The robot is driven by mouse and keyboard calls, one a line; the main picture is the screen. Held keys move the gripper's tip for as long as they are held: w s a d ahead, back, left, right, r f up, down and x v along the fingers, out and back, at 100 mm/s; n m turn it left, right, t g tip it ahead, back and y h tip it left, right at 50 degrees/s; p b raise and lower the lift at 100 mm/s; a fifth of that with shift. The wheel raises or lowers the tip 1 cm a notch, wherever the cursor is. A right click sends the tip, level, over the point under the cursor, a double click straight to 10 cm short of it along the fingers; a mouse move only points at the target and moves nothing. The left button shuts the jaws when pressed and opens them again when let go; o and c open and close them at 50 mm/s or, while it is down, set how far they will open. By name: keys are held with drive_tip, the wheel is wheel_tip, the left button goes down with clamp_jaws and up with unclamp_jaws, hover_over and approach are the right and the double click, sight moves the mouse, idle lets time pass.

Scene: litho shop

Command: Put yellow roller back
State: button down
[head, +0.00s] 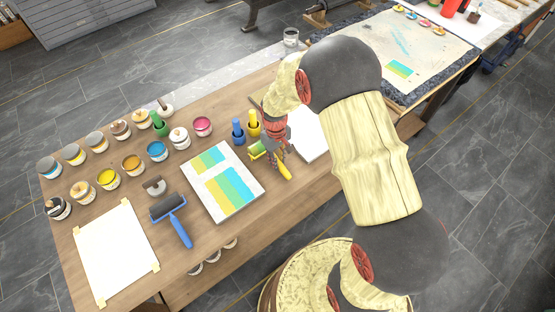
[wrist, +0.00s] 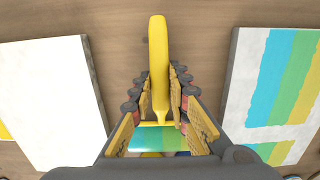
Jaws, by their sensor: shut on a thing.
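The yellow roller has a yellow handle (head: 285,172) and a green-tinted drum. In the wrist view its handle (wrist: 158,45) points away between the fingers, and the drum (wrist: 150,138) lies across below them. The arm partly hides the sheet. I cannot tell whether the roller touches the table.
A blue-handled roller (head: 172,216) lies left of the slab. Blue (head: 238,132) and yellow (head: 254,124) upright pieces stand close behind my gripper. Several ink jars (head: 156,151) fill the back left. A taped white sheet (head: 115,252) lies front left.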

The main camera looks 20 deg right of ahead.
drive_tip(key=c, duration=1.6)
unclamp_jaws()
drive_tip(key=shift+c, duration=0.2)
drive_tip(key=shift+f, duration=0.1)
wheel_tip(320, 180, up, 12)
drive_tip(key=shift+w, duration=0.35)
drive_tip(key=shift+a, duration=0.1)
drive_tip(key=s+r+m+t, duration=0.3)
drive_tip(key=s+r+t, duration=0.3)
drive_tip(key=s+r, duration=1.6)
drive_tip(key=shift+s+r+m, duration=0.25)
drive_tip(key=shift+r+m, duration=0.05)
drive_tip(key=shift+r, duration=0.55)
